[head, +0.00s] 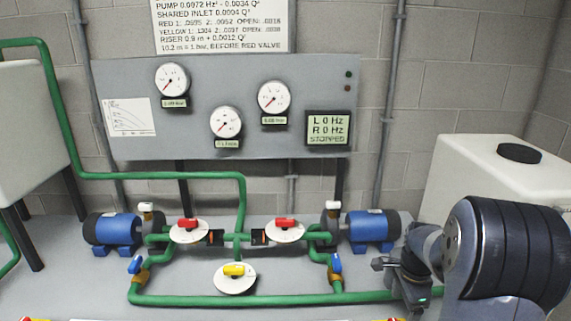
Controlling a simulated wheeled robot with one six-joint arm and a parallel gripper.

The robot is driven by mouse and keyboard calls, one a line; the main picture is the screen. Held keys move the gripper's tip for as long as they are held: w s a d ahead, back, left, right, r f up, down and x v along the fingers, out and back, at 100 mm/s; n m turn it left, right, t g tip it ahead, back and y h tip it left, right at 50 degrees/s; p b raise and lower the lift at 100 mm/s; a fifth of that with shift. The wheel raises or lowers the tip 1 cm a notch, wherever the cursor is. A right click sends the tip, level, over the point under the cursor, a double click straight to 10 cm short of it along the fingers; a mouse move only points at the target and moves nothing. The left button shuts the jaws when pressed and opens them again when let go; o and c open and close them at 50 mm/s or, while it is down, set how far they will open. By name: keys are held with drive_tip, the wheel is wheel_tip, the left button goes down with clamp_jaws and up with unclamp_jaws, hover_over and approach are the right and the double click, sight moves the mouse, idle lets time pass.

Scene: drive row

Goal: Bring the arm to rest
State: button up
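My arm stands at the right of the head view, its large dark forearm bent toward the bench. My gripper (382,264) is at the lower right, in front of the right blue pump and near the right end of the green pipe. Its fingers are small and partly hidden, so I cannot tell whether it is open or shut. I see nothing held in it. The display (328,128) on the panel reads L 0 Hz, R 0 Hz, STOPPED.
Two blue pumps (112,229) (372,226) stand on the grey bench. Two red valve handles (187,224) (285,223), a yellow handle (234,269) and blue handles (135,264) (336,263) sit on green pipes. A white tank (470,180) stands behind my arm.

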wheel_tip(320, 180, down, 8)
drive_tip(key=shift+s+f, duration=0.1)
drive_tip(key=shift+n, duration=0.4)
drive_tip(key=n+p, duration=0.1)
drive_tip(key=n, duration=0.1)
drive_tip(key=n+p, duration=0.1)
drive_tip(key=n, duration=0.1)
drive_tip(key=shift+r+n, duration=0.2)
drive_tip(key=shift+n, duration=0.1)
drive_tip(key=n+p, duration=0.3)
drive_tip(key=n, duration=0.2)
drive_tip(key=n+p, duration=0.2)
drive_tip(key=n, duration=0.1)
drive_tip(key=shift+r, duration=0.1)
drive_tip(key=n+p, duration=0.3)
drive_tip(key=n, duration=0.1)
drive_tip(key=shift+n+p, duration=0.35)
drive_tip(key=shift+n, duration=0.05)
drive_tip(key=shift+r+b, duration=0.15)
drive_tip(key=shift+b, duration=0.15)
drive_tip(key=shift+r, duration=0.5)
